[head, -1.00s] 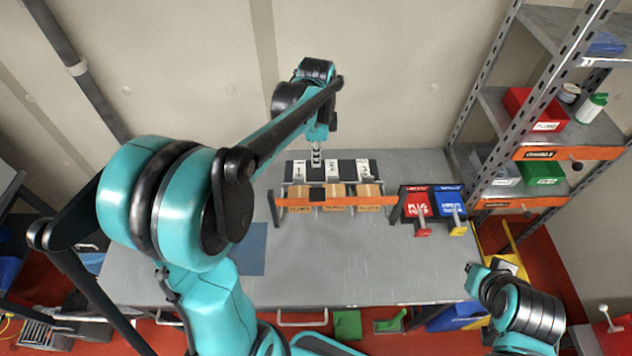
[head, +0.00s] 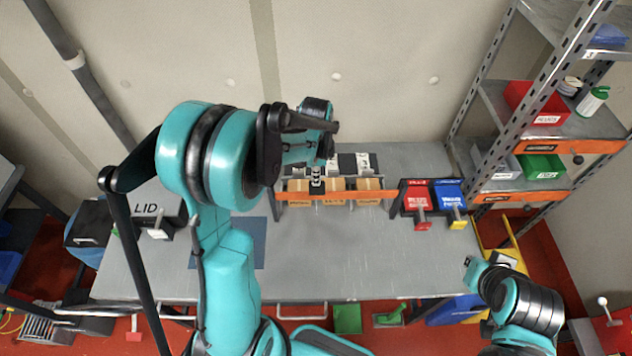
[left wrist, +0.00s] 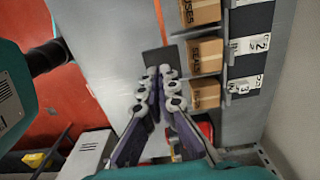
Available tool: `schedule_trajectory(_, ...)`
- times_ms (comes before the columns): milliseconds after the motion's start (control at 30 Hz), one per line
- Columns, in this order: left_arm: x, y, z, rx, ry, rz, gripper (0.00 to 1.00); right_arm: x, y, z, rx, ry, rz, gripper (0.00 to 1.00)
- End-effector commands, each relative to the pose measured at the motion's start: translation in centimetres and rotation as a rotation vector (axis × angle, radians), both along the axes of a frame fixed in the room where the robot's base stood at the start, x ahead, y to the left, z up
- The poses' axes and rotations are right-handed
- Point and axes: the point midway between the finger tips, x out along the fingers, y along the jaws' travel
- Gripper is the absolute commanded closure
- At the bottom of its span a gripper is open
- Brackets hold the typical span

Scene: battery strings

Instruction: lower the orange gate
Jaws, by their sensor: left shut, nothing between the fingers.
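The orange gate (head: 350,195) is a long horizontal bar across the front of a rack, passing before several cardboard boxes (head: 336,185). My left gripper (head: 316,183) is shut and empty, pointing down at the bar left of its middle. In the left wrist view the closed fingertips (left wrist: 163,72) are just below a dark square plate (left wrist: 164,60) beside the boxes. I cannot tell whether they touch it.
Red (head: 416,200) and blue (head: 448,200) labelled units stand right of the rack on the grey table (head: 340,260). A box marked LID (head: 147,209) is at the left. A metal shelf (head: 490,130) with bins rises at the right. The table's front middle is clear.

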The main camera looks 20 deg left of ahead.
Motion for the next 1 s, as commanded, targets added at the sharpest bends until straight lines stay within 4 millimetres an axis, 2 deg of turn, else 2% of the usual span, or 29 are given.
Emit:
schedule_trajectory(200, 0.0, 0.0, -2.1, -0.001, 0.000, 0.000, 1.00, 0.0, 0.0, 0.0, 0.000, 0.000, 0.000, 1.00)
schedule_trajectory(667, 0.0, 0.0, -2.5, -0.001, 0.000, 0.000, 1.00, 0.0, 0.0, -0.1, 0.000, 0.000, 0.000, 1.00)
schedule_trajectory(867, 0.0, 0.0, -4.6, 0.000, 0.000, 0.000, 1.00, 0.0, 0.0, -2.0, 0.000, 0.000, 0.000, 1.00)
schedule_trajectory(1000, 0.0, 0.0, -7.4, 0.000, 0.000, 0.000, 1.00, 0.0, 0.0, -4.5, 0.000, 0.000, 0.000, 1.00)
